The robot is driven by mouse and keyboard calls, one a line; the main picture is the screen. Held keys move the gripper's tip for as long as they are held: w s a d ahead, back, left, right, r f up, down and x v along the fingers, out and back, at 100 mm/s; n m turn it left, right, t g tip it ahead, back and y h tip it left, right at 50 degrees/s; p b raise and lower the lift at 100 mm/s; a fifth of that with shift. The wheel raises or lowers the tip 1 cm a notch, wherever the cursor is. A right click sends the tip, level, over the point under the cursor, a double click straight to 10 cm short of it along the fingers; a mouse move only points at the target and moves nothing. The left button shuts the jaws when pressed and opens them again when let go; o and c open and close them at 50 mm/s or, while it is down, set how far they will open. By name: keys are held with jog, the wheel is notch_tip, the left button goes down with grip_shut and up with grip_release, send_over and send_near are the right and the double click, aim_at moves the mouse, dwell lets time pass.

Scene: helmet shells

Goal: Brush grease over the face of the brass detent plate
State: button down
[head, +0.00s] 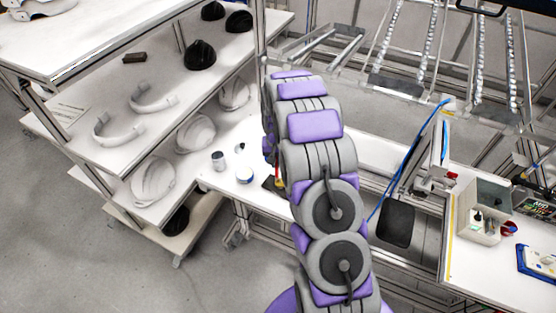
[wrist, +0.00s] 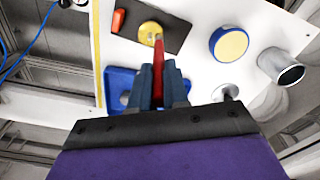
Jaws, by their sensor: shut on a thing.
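In the wrist view my gripper (wrist: 160,75) is shut on a slim red brush (wrist: 158,62), which points up the picture. The brush's far end overlaps the lower right edge of a round yellow brass detent plate (wrist: 147,31); I cannot tell whether it touches. The plate lies on a dark mat (wrist: 178,35) on the white table. A round blue tin with a yellow top (wrist: 229,43) stands right of the mat, apart from the brush. In the head view my arm hides the gripper and plate; the tin (head: 244,176) and mat edge (head: 270,184) show beside it.
A grey metal cup (wrist: 284,68) stands right of the tin. A blue tray (wrist: 116,82) lies left of the gripper, partly hidden. In the head view, shelves with helmet shells (head: 195,132) stand left of the table.

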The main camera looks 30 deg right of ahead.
jog(key=shift+s+a+f, duration=0.1)
jog(key=shift+s+a, duration=0.15)
jog(key=shift+s, duration=0.6)
jog(key=shift+s+d, duration=0.15)
jog(key=shift+s, duration=0.05)
jog(key=shift+s+d, duration=0.2)
dwell(0.5)
notch_tip(320, 180, up, 7)
jog(key=p, duration=0.1)
jog(key=shift+p, duration=0.35)
dwell(0.4)
jog(key=shift+f, duration=0.1)
dwell(0.6)
